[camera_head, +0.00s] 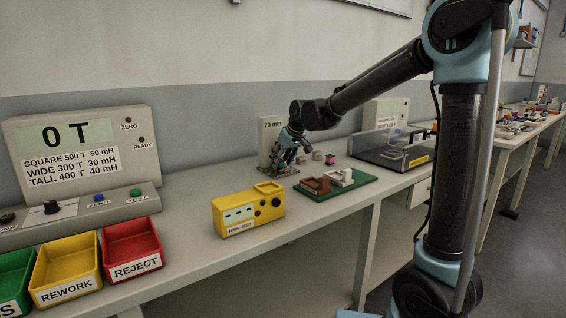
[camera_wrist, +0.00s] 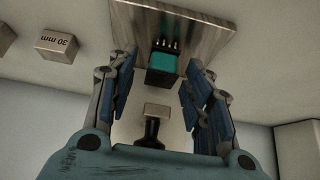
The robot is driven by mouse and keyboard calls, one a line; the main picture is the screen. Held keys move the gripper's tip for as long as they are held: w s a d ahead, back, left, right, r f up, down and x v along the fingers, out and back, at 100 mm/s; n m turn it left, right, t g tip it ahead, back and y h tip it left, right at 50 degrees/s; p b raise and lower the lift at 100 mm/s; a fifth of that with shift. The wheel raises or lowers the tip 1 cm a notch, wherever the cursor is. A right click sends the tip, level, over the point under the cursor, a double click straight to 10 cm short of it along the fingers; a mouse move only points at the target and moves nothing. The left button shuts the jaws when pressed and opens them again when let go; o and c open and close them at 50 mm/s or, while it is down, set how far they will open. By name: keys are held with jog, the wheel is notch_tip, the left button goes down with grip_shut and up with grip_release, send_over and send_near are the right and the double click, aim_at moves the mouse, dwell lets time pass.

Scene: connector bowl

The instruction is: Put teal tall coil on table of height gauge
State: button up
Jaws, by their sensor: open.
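The teal tall coil (camera_wrist: 163,66), with a black base and metal pins, shows in the wrist view at the grey metal table of the height gauge (camera_wrist: 200,30). It appears to be on that plate, near its edge; its exact contact is hard to tell. My gripper (camera_head: 289,160) is open over the gauge table (camera_head: 284,173) in the head view. In the wrist view its blue-padded fingers stand on either side of the coil, with gaps visible. A black stem with a pale block (camera_wrist: 156,110) shows between the fingers. The coil cannot be made out in the head view.
A 30 mm block (camera_wrist: 57,45) is beside the gauge. A yellow tester (camera_head: 247,209) and green board (camera_head: 338,184) stand in front. Red (camera_head: 132,250) and yellow (camera_head: 66,270) bins are left. A clear-covered fixture (camera_head: 400,150) is right. Bench between tester and bins is clear.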

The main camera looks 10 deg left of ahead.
jog(key=v, duration=1.2)
